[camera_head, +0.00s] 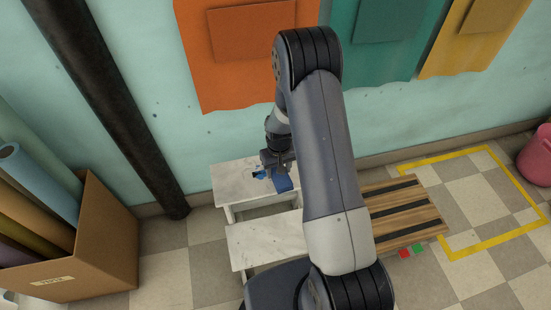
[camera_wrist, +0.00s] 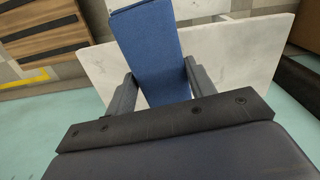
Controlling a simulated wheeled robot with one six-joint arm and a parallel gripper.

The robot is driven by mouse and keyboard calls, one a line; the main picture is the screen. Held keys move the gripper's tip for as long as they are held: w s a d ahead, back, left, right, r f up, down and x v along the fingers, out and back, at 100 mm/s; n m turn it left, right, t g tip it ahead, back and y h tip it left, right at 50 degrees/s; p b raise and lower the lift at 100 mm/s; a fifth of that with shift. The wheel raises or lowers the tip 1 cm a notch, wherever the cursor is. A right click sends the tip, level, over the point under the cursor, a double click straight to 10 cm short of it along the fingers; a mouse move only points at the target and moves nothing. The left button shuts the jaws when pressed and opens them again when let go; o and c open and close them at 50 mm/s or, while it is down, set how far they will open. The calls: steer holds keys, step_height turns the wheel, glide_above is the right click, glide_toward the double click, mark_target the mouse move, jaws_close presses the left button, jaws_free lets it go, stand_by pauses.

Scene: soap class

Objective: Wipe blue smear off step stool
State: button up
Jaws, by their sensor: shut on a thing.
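The white step stool (camera_head: 236,184) has a marbled upper step and a lower step (camera_head: 265,241). A small blue smear (camera_head: 259,174) lies on the upper step. My gripper (camera_head: 275,160) is over that step, shut on a blue block (camera_head: 283,183), possibly a sponge or eraser. The block is just right of the smear; I cannot tell if it touches the step. In the wrist view the block (camera_wrist: 148,50) sits between both fingers, with the white stool top (camera_wrist: 225,55) behind it. The smear does not show there; my arm hides the stool's right side.
A cardboard box of rolls (camera_head: 100,245) stands at left, beside a dark pipe (camera_head: 110,110). A slatted wooden platform (camera_head: 405,215) is at right, with small red and green blocks (camera_head: 411,251) in front. The wall is close behind the stool.

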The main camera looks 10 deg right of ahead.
steer(key=shift+n, duration=0.7)
steer(key=w+b, duration=0.2)
steer(key=w+f+b, duration=0.1)
steer(key=w+b, duration=0.1)
steer(key=b, duration=0.1)
steer(key=w+f+b, duration=0.1)
steer(key=w+b, duration=0.1)
steer(key=b, duration=0.1)
steer(key=w+b, duration=0.1)
steer(key=r+b, duration=0.1)
steer(key=b, duration=0.1)
steer(key=shift+w+n, duration=0.3)
steer(key=shift+w, duration=0.1)
steer(key=shift+f+b, duration=2.1)
steer(key=shift+f, duration=0.85)
steer(key=shift+f+b, duration=0.55)
steer(key=shift+f, duration=0.35)
